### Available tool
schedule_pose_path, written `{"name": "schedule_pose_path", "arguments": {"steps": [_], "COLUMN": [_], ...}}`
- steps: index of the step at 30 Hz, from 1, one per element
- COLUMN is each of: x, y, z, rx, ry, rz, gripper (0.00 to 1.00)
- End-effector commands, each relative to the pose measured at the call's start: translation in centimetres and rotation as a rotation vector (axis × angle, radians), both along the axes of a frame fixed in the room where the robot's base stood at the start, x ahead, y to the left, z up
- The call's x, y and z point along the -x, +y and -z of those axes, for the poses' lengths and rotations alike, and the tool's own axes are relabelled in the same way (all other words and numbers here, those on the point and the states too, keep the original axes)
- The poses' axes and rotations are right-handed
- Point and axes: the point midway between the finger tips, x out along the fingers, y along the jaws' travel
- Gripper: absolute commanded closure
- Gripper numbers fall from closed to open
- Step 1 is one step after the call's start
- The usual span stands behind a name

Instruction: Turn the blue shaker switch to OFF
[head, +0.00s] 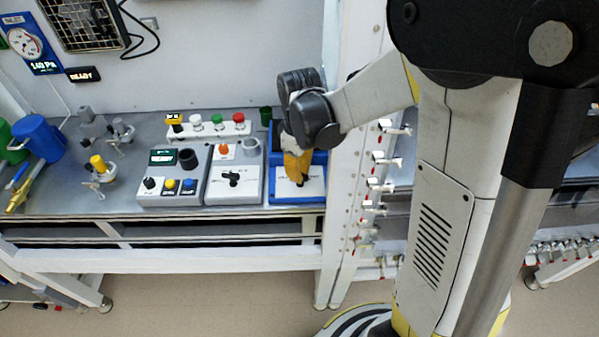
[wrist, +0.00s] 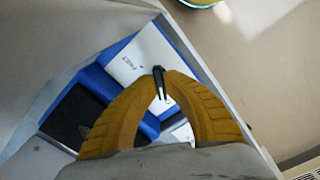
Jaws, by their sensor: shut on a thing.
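The blue shaker (head: 297,200) stands at the right end of the bench, beside a white upright post. Its white front panel (head: 313,183) carries a small black switch. My gripper (head: 298,181) reaches down over the shaker, and its yellow fingers cover part of the panel. In the wrist view, the white panel (wrist: 135,58) shows the word FAST. The black switch lever (wrist: 159,82) sits between the tips of my yellow fingers (wrist: 163,84), which are shut on it. The rest of the switch marking is hidden by the fingers.
A grey unit (head: 234,186) with a black knob stands just left of the shaker. Another grey control box (head: 160,199) is farther left. The white post (head: 345,190) with several small valves stands close on the right.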

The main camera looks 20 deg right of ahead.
Motion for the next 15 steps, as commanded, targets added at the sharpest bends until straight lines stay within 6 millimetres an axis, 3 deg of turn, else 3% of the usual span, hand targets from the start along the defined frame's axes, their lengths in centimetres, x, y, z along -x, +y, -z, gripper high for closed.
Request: {"name": "schedule_pose_path", "arguments": {"steps": [13, 14, 15], "x": [0.02, 0.02, 0.02], "y": [0.01, 0.01, 0.01], "z": [0.02, 0.02, 0.02], "rx": [0.000, 0.000, 0.000], "ry": [0.000, 0.000, 0.000], "rz": [-0.010, -0.010, -0.010], "gripper": [1.00, 0.81, 0.69]}}
